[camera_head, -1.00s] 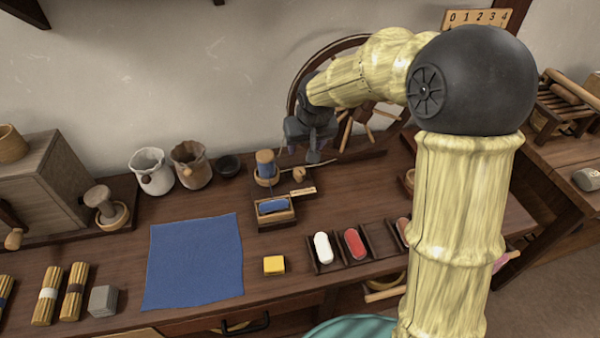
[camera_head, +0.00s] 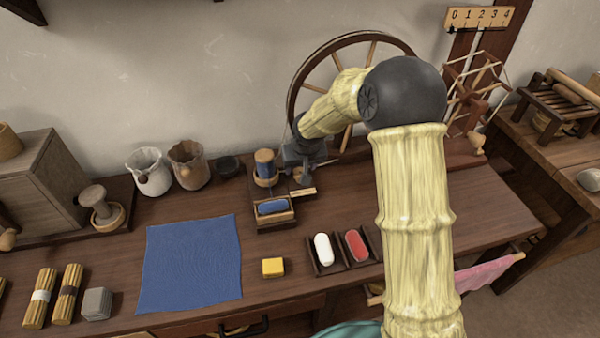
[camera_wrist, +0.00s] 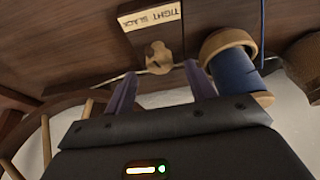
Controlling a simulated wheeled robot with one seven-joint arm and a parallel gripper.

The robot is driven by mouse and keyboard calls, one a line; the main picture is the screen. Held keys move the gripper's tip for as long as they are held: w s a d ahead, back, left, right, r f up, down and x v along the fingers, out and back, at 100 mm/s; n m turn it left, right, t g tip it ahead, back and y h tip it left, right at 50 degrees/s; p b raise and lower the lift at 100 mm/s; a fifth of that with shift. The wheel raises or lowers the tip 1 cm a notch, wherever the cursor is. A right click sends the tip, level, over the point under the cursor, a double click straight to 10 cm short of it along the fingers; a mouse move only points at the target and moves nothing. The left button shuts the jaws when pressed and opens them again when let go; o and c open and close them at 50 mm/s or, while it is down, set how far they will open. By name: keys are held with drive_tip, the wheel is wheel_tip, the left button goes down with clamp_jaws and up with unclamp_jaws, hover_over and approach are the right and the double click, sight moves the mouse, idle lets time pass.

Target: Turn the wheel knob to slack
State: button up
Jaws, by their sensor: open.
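The wooden wheel knob (camera_wrist: 158,60) shows in the wrist view beside a pale plate (camera_wrist: 150,20) lettered TIGHT and SLACK. My gripper (camera_wrist: 161,72) is open, with a purple finger to either side of the knob's lower part in that view. I cannot tell whether either finger touches it. In the head view my gripper (camera_head: 305,170) is low over the bench and hides most of the knob; the plate (camera_head: 302,193) shows just in front. The large spoked wheel (camera_head: 297,75) stands behind my arm.
A blue thread spool (camera_head: 264,165) in a wooden cup stands close left of my gripper; it also shows in the wrist view (camera_wrist: 236,75). A small box with blue inside (camera_head: 273,209) lies in front. A blue cloth (camera_head: 190,262) covers the bench further left.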

sight(299, 172)
drive_tip(key=x, duration=0.3)
drive_tip(key=shift+w+f, duration=0.1)
drive_tip(key=shift+f, duration=0.1)
drive_tip(key=shift+c, duration=0.4)
drive_tip(key=c, duration=0.9)
drive_tip(key=shift+r, duration=0.1)
